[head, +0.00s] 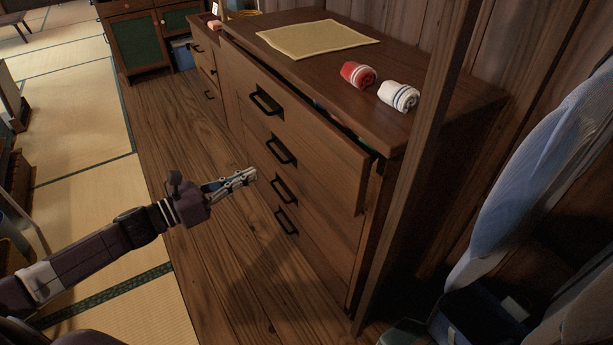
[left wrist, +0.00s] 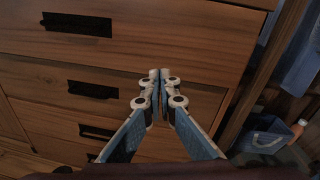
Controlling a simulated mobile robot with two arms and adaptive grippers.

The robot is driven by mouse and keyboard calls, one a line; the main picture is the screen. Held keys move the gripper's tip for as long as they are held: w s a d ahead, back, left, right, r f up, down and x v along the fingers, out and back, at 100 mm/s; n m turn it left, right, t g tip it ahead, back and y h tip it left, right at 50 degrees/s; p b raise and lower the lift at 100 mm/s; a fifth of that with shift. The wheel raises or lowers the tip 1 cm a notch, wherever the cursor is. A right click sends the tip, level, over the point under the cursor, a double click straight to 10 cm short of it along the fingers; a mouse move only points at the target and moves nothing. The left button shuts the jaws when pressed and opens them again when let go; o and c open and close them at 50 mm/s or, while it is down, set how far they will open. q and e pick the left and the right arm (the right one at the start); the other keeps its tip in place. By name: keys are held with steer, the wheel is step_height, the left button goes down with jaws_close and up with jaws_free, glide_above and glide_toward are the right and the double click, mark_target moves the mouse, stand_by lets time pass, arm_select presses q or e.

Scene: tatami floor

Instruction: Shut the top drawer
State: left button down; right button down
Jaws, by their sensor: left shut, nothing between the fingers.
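The brown wooden dresser has a top drawer (head: 310,128) that stands out a little from the body. A narrow dark gap shows behind its upper edge, with bits of something inside. Its black handle (head: 265,102) is on the left part of the front. My left gripper (head: 252,175) is shut and empty, in front of the lower drawers in the head view and apart from the top drawer's handle. In the left wrist view its closed fingertips (left wrist: 160,75) point at the drawer fronts; whether they touch cannot be told. My right gripper is not in view.
On the dresser top (head: 440,85) lie a yellow cloth (head: 318,39), a red rolled towel (head: 357,75) and a white rolled towel (head: 399,96). A wooden post (head: 418,150) stands at the dresser's right, with hanging blue cloth (head: 535,170) beyond. The wooden floor before the drawers is clear.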

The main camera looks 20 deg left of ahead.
arm_select(q)
steer(key=s+d+r+m+h, duration=0.1)
steer(key=d+m+h, duration=0.1)
steer(key=m, duration=0.1)
glide_toward(316, 152)
steer(key=shift+g, duration=0.3)
steer(key=x, duration=0.5)
steer(key=shift+w+r+b, duration=0.15)
steer(key=shift+r+b, duration=0.1)
steer(key=shift+b, duration=0.05)
steer(key=shift+x, duration=0.8)
steer(key=shift+w+f, duration=0.1)
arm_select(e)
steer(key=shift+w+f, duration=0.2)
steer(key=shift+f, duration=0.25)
arm_select(q)
steer(key=shift+d, duration=0.1)
